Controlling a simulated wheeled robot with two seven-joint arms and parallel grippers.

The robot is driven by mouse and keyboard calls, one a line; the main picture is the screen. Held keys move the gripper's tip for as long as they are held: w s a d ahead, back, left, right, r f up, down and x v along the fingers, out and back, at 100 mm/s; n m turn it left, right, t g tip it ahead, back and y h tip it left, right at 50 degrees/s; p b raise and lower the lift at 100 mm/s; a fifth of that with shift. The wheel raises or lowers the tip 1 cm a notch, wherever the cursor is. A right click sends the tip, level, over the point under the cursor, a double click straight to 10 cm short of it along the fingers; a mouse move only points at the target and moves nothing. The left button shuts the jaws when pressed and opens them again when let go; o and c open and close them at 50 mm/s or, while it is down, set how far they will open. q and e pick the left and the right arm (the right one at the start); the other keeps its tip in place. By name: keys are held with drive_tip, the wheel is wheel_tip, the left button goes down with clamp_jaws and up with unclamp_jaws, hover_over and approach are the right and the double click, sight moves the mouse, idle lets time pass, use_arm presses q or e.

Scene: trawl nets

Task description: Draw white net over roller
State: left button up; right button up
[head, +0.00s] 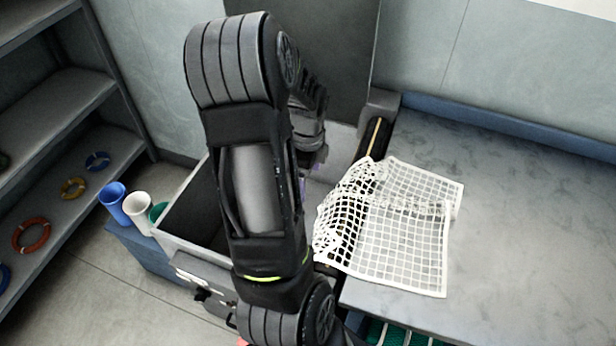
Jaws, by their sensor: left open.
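The white net (400,240) lies partly on the grey table, and its left part drapes over the roller (374,139) at the table's left edge. The roller is dark with a yellowish stripe; its far end is bare and the net covers most of its middle. The net's left edge hangs bunched on the bin side of the roller. My left gripper (311,172) is open, left of the net and over the bin, apart from the net as far as I can see. My own arm hides much of it. My right gripper is not in view.
A grey open bin (185,205) stands left of the roller, partly hidden by my arm. Blue, white and green cups (138,212) stand beside it. Shelves with coloured rings (73,188) are at the left. The grey table (530,220) is clear right of the net. Green netting (400,335) shows below its front edge.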

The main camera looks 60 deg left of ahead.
use_arm(q)
wheel_tip(320, 180, up, 8)
drive_tip(key=shift+b, duration=0.45)
drive_tip(key=shift+f, duration=0.1)
idle(0.7)
